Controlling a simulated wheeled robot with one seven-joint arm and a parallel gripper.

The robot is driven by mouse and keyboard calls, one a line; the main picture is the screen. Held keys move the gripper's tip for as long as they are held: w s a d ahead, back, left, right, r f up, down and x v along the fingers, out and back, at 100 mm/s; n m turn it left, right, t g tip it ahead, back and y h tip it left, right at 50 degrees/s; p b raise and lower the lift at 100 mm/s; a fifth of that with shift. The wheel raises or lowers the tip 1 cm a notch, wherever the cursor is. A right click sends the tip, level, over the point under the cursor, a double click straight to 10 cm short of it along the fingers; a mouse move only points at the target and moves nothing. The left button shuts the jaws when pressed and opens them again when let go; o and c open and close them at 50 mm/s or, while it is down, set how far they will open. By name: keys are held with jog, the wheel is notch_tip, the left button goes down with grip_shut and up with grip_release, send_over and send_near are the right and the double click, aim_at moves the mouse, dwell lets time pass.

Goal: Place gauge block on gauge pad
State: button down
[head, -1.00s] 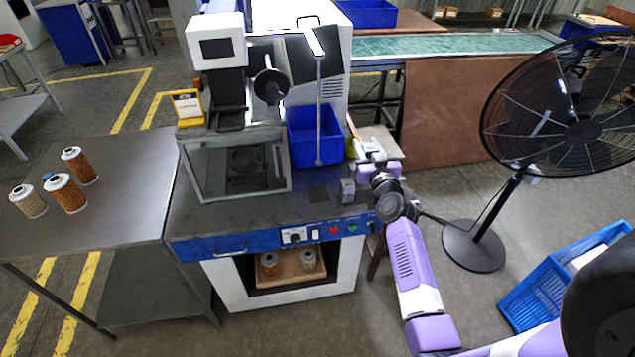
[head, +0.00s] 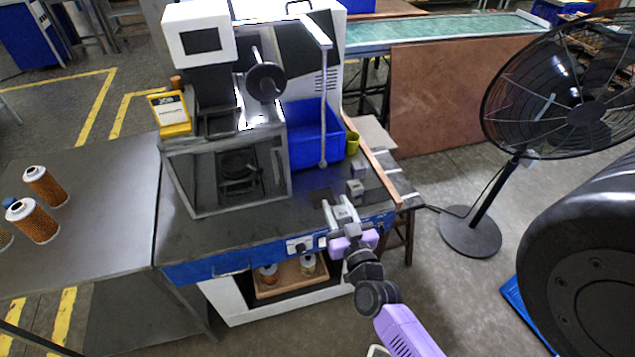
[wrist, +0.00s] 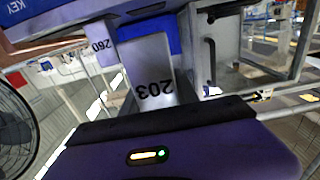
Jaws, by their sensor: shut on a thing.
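My gripper (head: 341,207) is above the front right of the bench top in the head view. It is shut on a grey gauge block marked 203 (wrist: 149,72), which shows large in the wrist view. The block is small between the fingers in the head view. The dark square gauge pad (head: 321,197) lies flat on the bench just left of and behind the fingers, partly hidden by them. Another grey block, marked 260 (wrist: 101,43), stands beyond the held one in the wrist view.
Two small grey blocks (head: 355,188) stand at the bench's right edge, close to my gripper. A blue bin (head: 312,135) and a thin upright post stand behind the pad. A boxy grey machine (head: 220,175) is at left.

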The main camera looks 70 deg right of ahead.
jog(key=f+b+x, duration=0.1)
jog(key=x, duration=0.4)
jog(key=f+b+x, duration=0.1)
jog(key=x, duration=0.4)
jog(key=f+b+x, duration=0.1)
jog(key=x, duration=0.4)
jog(key=shift+w+d+f, duration=0.1)
jog(key=shift+w+f, duration=0.05)
jog(key=shift+f, duration=0.1)
jog(key=shift+f, duration=0.1)
jog(key=c, duration=0.9)
grip_release()
